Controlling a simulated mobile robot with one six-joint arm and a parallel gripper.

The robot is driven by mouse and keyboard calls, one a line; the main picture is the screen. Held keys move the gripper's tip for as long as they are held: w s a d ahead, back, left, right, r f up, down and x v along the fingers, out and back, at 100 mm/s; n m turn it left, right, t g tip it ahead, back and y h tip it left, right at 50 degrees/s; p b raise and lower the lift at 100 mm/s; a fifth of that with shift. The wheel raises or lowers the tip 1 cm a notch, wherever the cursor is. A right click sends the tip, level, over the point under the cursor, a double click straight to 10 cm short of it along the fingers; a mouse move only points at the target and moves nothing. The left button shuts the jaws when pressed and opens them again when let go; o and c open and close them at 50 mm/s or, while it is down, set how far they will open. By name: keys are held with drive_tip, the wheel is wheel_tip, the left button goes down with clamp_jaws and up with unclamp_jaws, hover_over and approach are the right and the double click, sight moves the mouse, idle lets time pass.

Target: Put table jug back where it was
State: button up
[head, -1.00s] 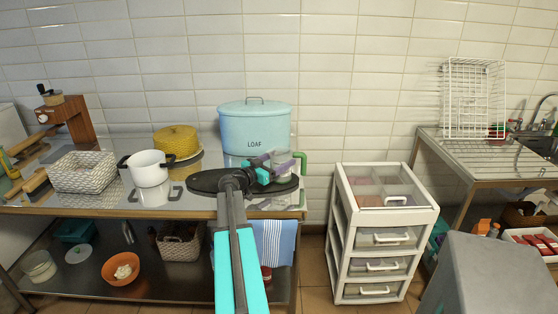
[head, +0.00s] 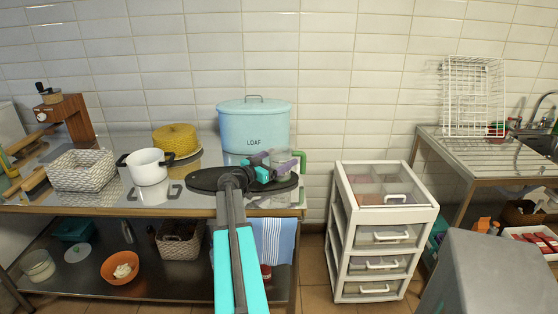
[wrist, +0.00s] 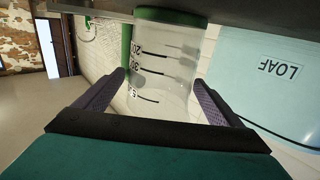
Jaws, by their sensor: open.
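The table jug is a clear measuring jug (head: 281,155) with dark markings and a green handle (head: 302,160). It is at the right end of the steel table, in front of the blue LOAF bin. In the wrist view the jug (wrist: 168,62) appears upside down, its green base at the top against the grey table surface. It looks upright on the table. My gripper (head: 279,163) is open around it. In the wrist view the purple fingers of my gripper (wrist: 160,95) are on either side of the jug. My arm hides the jug's lower part in the head view.
The LOAF bin (head: 254,128) stands close behind the jug. A white pot (head: 148,168), a yellow dome (head: 175,139) and a woven basket (head: 81,170) stand to the left. A white drawer unit (head: 383,232) stands right of the table, across a gap.

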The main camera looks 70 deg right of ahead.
drive_tip(key=shift+r+p, duration=0.25)
drive_tip(key=shift+p, duration=0.15)
drive_tip(key=b+v, duration=0.3)
drive_tip(key=v, duration=0.9)
drive_tip(key=shift+b, duration=0.35)
drive_tip(key=shift+f, duration=0.1)
